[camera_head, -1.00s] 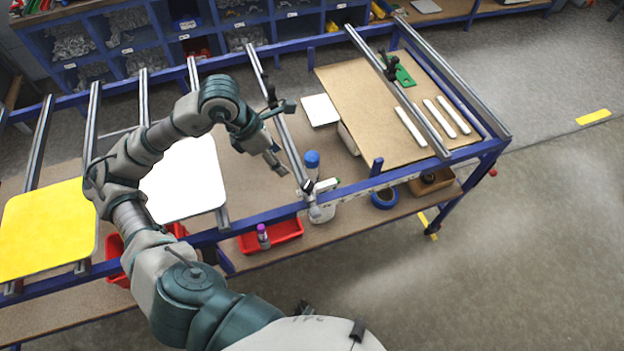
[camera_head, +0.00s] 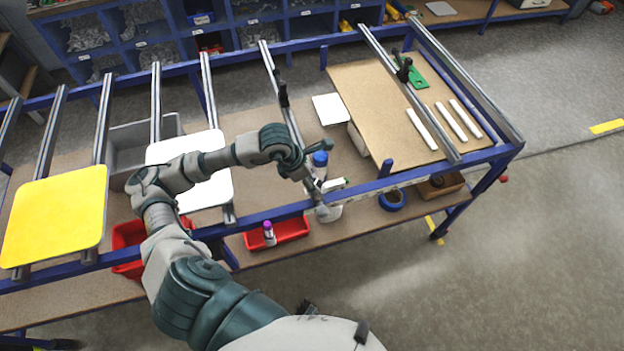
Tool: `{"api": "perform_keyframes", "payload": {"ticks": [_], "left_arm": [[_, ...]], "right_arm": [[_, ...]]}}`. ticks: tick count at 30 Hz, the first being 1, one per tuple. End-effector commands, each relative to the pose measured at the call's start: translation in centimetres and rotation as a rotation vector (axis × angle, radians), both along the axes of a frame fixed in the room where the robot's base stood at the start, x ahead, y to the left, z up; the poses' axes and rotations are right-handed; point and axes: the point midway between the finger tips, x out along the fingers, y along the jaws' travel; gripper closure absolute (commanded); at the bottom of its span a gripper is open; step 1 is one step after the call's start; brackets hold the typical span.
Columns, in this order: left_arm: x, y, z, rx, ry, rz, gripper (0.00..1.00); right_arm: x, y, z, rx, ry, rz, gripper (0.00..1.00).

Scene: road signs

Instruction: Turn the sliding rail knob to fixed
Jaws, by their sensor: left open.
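One finger points toward the blue-capped bottle top and the other down toward the front beam. A small black and white knob (camera_head: 317,184) sits at that rail end, between or right by the fingers; it is partly hidden, and I cannot tell whether they touch it. Its turn position is too small to read. A black clamp (camera_head: 283,95) sits farther up the same rail. My right gripper is not in view.
A white spray bottle with a blue cap (camera_head: 320,159) stands close under the gripper. Yellow (camera_head: 54,215) and white (camera_head: 208,190) sign plates rest on rails at left.

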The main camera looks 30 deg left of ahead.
Motion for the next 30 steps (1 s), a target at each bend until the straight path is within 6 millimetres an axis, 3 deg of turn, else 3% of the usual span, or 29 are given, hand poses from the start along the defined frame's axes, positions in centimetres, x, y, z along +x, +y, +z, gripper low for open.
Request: {"api": "perform_keyframes", "payload": {"ticks": [11,18,27,30], "left_arm": [[0.2,-0.3,-0.6,0.000,0.000,-0.001,0.37],[0.2,-0.1,-0.6,-0.001,0.001,0.000,0.96],[0.2,-0.1,-0.8,0.002,0.001,-0.025,0.96],[0.3,0.0,-0.9,0.001,0.001,-0.060,0.96]], "right_arm": [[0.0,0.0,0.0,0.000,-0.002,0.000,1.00],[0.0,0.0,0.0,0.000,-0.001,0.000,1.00],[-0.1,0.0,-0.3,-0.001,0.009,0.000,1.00],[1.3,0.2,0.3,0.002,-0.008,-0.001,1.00]]}}
